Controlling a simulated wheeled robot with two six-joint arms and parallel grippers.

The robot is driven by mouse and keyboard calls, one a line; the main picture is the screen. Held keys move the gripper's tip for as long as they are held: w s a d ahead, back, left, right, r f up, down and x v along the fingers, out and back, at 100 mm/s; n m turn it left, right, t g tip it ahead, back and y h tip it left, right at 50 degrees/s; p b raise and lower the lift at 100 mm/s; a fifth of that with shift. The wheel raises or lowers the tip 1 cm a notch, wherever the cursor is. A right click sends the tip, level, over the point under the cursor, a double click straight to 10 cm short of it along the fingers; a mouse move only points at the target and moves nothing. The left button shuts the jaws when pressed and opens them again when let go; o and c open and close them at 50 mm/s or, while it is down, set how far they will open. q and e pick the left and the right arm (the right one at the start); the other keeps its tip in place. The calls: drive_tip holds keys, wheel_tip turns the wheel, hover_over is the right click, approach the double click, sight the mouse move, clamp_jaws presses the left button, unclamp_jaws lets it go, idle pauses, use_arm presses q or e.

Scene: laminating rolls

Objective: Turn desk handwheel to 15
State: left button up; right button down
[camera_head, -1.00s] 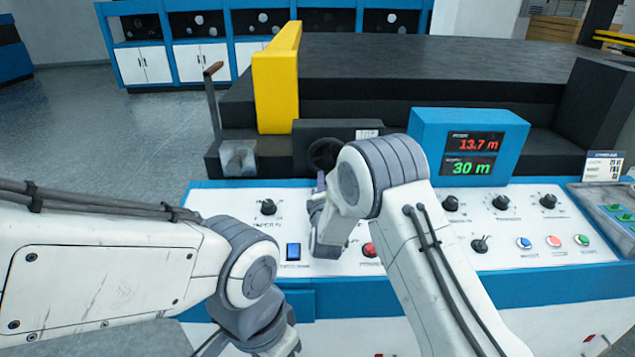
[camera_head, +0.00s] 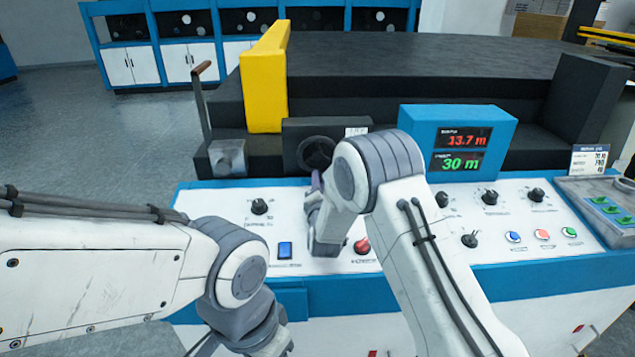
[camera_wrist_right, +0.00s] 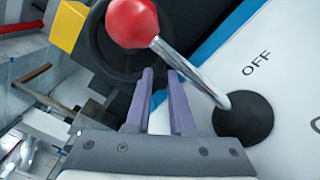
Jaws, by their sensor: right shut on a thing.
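The black desk handwheel (camera_head: 316,150) stands on a dark block behind the white panel, left of the blue display box. In the right wrist view, its dark rim and hub (camera_wrist_right: 115,45) lie beyond the fingers, partly hidden by a red-knobbed lever. My right gripper (camera_wrist_right: 160,72) has its two purple-grey fingers close together at the near rim, shut on the handwheel. In the head view, my right gripper (camera_head: 317,182) is mostly hidden by its wrist. My left arm shows at lower left, but its fingers are out of view.
The display (camera_head: 465,148) reads 13.7 m in red and 30 m in green. The red-knobbed lever (camera_wrist_right: 133,22) rises close to my right fingers, beside an OFF label. Several black knobs and colored buttons cover the white panel (camera_head: 400,250). A yellow block (camera_head: 264,85) stands behind left.

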drive_tip(key=c, duration=0.8)
unclamp_jaws()
drive_tip(key=s+b, duration=0.2)
drive_tip(key=s, duration=0.8)
drive_tip(key=shift+s, duration=0.3)
